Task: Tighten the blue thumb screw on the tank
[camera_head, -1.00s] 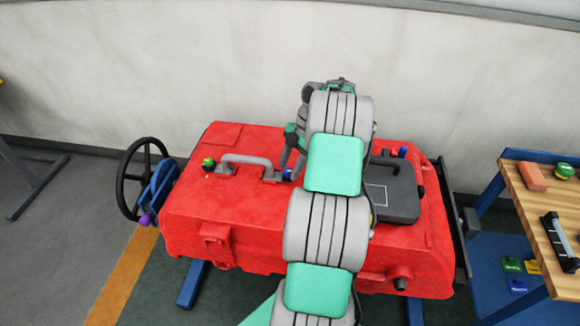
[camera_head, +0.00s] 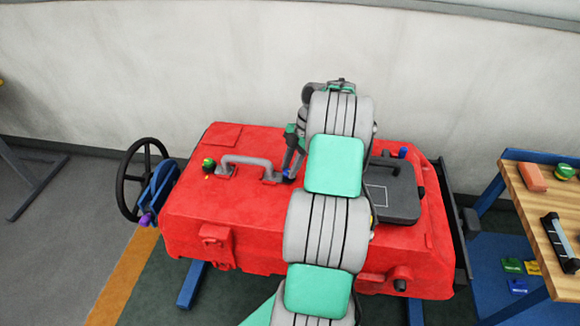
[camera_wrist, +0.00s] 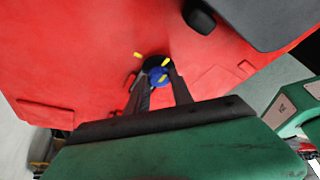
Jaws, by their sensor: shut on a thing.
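The blue thumb screw (camera_wrist: 156,75) shows in the wrist view on the top of the red tank (camera_wrist: 80,70), with yellow marks and a dark round area around it. My gripper (camera_wrist: 160,83) reaches down to it, with one finger on each side, shut on the screw. In the head view my gripper (camera_head: 290,172) is at the right end of a grey handle on the red tank (camera_head: 200,225). There the fingers mostly hide the screw, and my arm covers the middle of the tank.
A grey bar handle (camera_head: 245,160) and a green knob (camera_head: 209,163) are left of my gripper. A dark lid (camera_head: 392,195) and another blue knob (camera_head: 402,152) are to the right. A black handwheel (camera_head: 125,178) stands at the left end; a wooden bench (camera_head: 540,215) is at far right.

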